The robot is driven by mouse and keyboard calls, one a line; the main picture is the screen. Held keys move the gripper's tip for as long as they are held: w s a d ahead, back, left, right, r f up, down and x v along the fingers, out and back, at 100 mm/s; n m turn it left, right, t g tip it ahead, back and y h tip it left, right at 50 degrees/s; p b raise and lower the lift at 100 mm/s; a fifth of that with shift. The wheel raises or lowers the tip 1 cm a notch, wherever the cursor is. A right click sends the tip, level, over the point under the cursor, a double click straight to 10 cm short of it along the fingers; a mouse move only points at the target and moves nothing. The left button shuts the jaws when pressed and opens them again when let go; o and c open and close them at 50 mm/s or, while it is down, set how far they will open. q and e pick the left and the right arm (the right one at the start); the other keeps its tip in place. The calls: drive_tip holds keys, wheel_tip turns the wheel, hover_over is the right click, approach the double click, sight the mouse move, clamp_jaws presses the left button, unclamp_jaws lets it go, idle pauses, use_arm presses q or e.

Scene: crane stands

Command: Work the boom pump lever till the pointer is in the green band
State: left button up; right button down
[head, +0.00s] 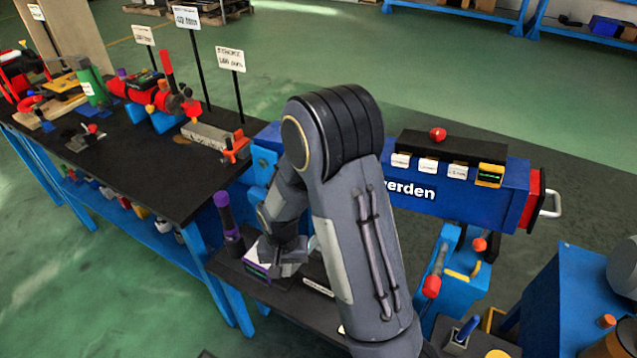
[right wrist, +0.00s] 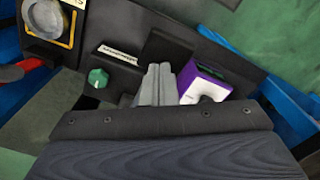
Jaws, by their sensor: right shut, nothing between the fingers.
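A dark upright lever with a purple grip (head: 223,203) stands at the left end of the dark bench in the head view; whether it is the boom pump lever I cannot tell. My right gripper (head: 287,268) is low over the bench, right of this lever and beside a purple and white block (head: 257,262). In the right wrist view the fingers (right wrist: 155,82) are shut and empty, between a green knob (right wrist: 98,77) and the purple and white block (right wrist: 205,86). I cannot make out a pointer or a green band. My left gripper is not in view.
The blue boom (head: 475,197) lies behind my right arm, with labels and a red knob (head: 437,134) on top. A blue stand with a red-gripped lever (head: 432,285) is to the right. A cluttered dark table (head: 150,165) fills the left.

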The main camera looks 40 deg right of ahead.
wheel_tip(320, 180, up, 7)
drive_tip(key=p, duration=0.5)
drive_tip(key=shift+a+f, duration=0.1)
idle(1.2)
drive_tip(key=shift+s+f+b, duration=0.1)
drive_tip(key=shift+f+b, duration=3.8)
drive_tip(key=shift+f, duration=1)
wheel_tip(320, 180, up, 10)
drive_tip(key=p, duration=0.8)
drive_tip(key=shift+p, duration=0.4)
drive_tip(key=shift+r, duration=0.1)
